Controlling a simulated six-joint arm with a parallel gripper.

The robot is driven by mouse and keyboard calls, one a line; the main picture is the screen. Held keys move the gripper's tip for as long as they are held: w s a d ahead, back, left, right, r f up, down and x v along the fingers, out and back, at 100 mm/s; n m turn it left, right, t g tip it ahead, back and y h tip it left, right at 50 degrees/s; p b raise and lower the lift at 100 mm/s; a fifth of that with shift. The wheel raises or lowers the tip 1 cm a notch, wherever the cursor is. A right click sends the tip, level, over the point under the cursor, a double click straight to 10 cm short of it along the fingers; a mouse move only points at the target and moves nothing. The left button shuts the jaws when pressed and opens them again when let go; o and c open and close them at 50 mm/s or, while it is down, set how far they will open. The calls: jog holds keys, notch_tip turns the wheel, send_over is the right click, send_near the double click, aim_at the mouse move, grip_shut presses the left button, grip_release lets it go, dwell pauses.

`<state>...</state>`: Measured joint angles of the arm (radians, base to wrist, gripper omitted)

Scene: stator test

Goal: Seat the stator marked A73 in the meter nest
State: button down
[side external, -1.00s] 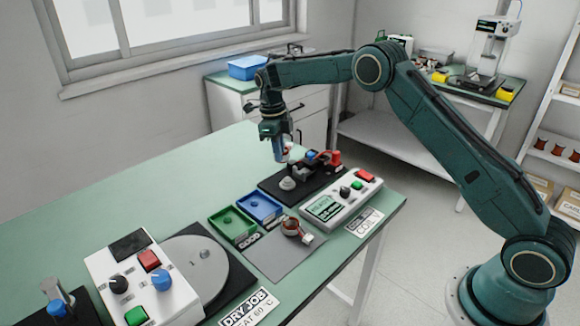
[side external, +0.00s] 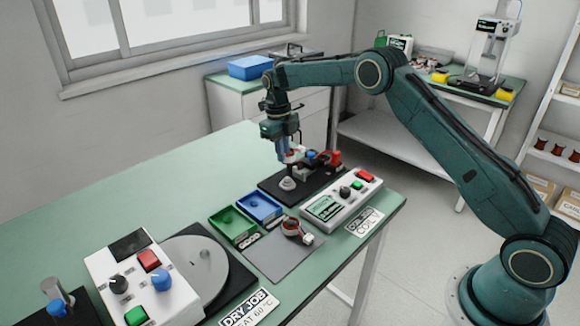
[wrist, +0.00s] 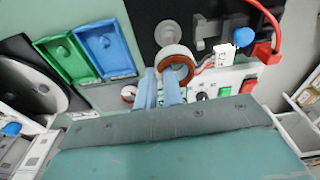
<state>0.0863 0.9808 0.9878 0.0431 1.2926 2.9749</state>
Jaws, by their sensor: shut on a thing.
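The held stator (side external: 294,156) also shows in the side view, above the black meter base. A white tag (wrist: 222,56) hangs beside it, its sideways marking too small to read surely. The meter nest (side external: 288,184) is a round grey seat on the black base, below the stator and apart from it. In the wrist view the nest (wrist: 168,33) shows just beyond the ring. My blue fingers (wrist: 158,88) grip the ring's near side.
A second stator (side external: 296,228) lies on the grey mat (side external: 272,258). The black base (side external: 266,186) carries a blue-knobbed clamp and a red connector (side external: 335,158). Green (side external: 232,223) and blue (side external: 260,208) trays and the meter box (side external: 341,200) stand close by.

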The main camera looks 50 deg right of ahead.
jog(key=shift+f, duration=2.25)
jog(key=shift+f, duration=1.35)
jog(key=c, duration=1.5)
grip_release()
jog(key=shift+o, duration=0.2)
notch_tip(320, 180, up, 14)
jog(key=w, duration=0.1)
jog(key=shift+w+f, duration=0.15)
jog(key=shift+w, duration=0.15)
